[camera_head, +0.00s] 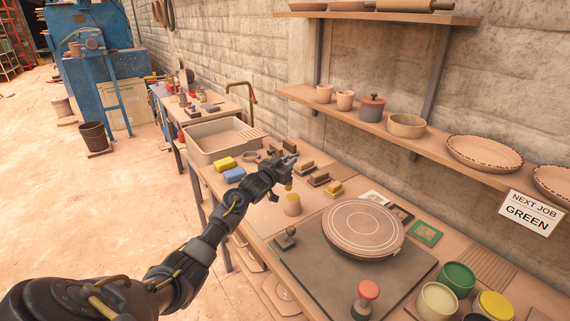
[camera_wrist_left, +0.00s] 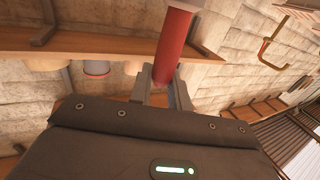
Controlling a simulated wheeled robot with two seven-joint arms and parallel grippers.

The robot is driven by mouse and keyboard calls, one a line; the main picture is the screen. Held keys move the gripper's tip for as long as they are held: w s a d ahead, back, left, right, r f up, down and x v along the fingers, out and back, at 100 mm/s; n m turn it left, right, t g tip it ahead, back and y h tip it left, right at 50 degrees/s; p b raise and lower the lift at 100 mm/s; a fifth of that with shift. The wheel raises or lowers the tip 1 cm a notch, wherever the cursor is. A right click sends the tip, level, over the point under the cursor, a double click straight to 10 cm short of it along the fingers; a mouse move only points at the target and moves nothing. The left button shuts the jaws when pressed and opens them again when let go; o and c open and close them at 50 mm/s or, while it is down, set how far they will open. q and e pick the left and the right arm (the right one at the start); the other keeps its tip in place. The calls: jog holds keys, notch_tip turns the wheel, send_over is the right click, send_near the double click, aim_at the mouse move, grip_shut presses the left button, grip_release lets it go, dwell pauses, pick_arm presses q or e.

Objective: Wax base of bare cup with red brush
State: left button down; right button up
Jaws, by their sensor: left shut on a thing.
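My left gripper (camera_head: 284,166) is over the back of the workbench. In the left wrist view its jaws (camera_wrist_left: 166,92) are shut on a red cylindrical handle (camera_wrist_left: 174,48) with a pale upper end. I cannot make out bristles, so I cannot confirm it is the red brush. In the head view this handle is hidden by the gripper. My right gripper is not in view.
A round turntable (camera_head: 363,228) stands bare on a dark board (camera_head: 330,275). Paint pots (camera_head: 458,277) and a red-topped tool (camera_head: 366,297) are at the front right. Sponges (camera_head: 225,163) and brushes lie near the sink (camera_head: 222,142). A wall shelf (camera_head: 385,121) holds several pots.

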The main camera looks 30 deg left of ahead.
pick_arm(q)
jog(key=shift+r+p, duration=1.3)
jog(key=shift+r, duration=0.7)
jog(key=shift+s+f, duration=0.1)
